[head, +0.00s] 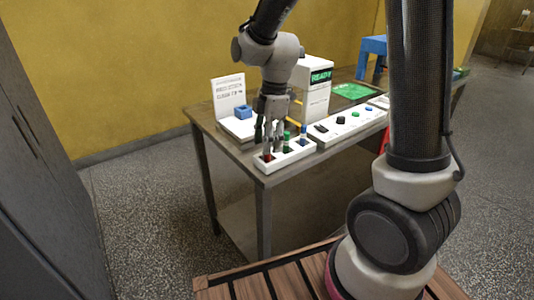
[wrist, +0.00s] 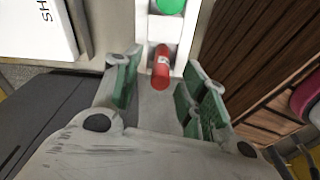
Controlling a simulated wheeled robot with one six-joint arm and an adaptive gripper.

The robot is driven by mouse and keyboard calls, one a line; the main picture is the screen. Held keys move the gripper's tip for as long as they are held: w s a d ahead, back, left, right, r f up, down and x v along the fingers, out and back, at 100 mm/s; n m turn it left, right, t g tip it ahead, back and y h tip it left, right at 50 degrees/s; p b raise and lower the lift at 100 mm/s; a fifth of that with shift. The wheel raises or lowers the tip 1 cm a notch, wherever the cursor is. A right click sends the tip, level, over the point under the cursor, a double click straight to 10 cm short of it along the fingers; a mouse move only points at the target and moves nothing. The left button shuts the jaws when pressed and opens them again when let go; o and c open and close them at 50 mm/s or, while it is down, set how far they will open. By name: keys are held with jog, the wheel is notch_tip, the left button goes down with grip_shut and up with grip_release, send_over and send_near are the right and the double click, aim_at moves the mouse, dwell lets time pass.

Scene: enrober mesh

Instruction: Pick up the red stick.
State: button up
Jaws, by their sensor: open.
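The red stick (wrist: 161,68) stands in the end compartment of a white holder (wrist: 182,36) in the wrist view. In the head view the holder (head: 287,158) lies at the table's near left corner, and the stick's red part (head: 267,157) shows low, below my gripper. My gripper (wrist: 155,92) is open, with its green-padded fingers on either side of the stick's line and nothing between them that I can see held. In the head view my gripper (head: 266,138) points down over the holder's left end.
A green-topped stick (head: 286,142) and a blue-topped one (head: 303,132) stand in the holder's other compartments. A white tray with dark and blue pieces (head: 345,127) lies to the right. A blue block (head: 243,112) sits behind, beside a white sign (head: 228,92).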

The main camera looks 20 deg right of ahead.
jog(key=shift+f, duration=0.6)
grip_shut()
jog(key=shift+r, duration=0.15)
